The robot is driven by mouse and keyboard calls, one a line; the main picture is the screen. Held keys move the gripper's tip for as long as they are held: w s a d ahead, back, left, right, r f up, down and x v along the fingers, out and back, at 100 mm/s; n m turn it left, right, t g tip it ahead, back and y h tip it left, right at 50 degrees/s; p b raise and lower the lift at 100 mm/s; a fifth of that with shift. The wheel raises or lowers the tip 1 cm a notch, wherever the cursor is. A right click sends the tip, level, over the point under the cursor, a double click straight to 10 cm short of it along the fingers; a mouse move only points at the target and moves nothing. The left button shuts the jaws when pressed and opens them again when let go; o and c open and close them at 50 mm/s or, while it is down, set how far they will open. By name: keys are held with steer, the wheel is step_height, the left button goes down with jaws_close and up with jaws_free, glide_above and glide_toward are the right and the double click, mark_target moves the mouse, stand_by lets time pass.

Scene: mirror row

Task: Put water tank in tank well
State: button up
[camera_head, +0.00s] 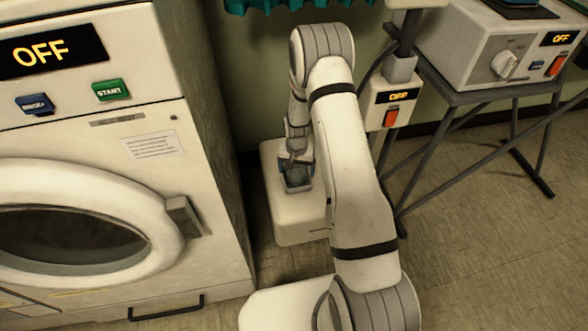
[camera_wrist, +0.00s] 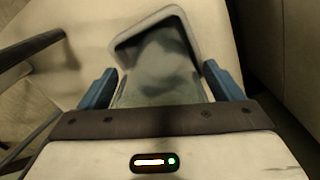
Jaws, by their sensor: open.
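The water tank (camera_wrist: 160,65) is a grey, see-through box. In the wrist view it appears to sit within the pale raised rim of the tank well (camera_wrist: 135,32). In the head view the tank (camera_head: 297,178) shows on top of the white base unit (camera_head: 300,220), partly covered by my arm. My gripper (camera_wrist: 161,86) is open, with one blue finger on each side of the tank and visible gaps beside it. The gripper also shows over the tank in the head view (camera_head: 296,163). The tank's near end is hidden by the gripper body, and I cannot tell how deep it sits.
A white front-loading machine (camera_head: 90,150) showing OFF stands close on the left. A white control box (camera_head: 490,45) stands on a folding metal table on the right. A small OFF switch box (camera_head: 391,107) is on a pole behind my arm. Floor is open at lower right.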

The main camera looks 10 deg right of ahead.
steer(key=s+r+n+p, duration=0.15)
steer(key=s+r, duration=0.35)
steer(key=r, duration=1)
steer(key=s+r+n+p, duration=0.1)
steer(key=s+r+p, duration=0.25)
steer(key=r, duration=1.15)
steer(key=s+r+n, duration=0.1)
steer(key=s+r, duration=0.3)
steer(key=s, duration=0.5)
steer(key=s+r+n+t, duration=0.1)
steer(key=s+r, duration=0.4)
steer(key=s, duration=0.5)
steer(key=shift+s+a+r, duration=0.3)
steer(key=shift+a, duration=0.15)
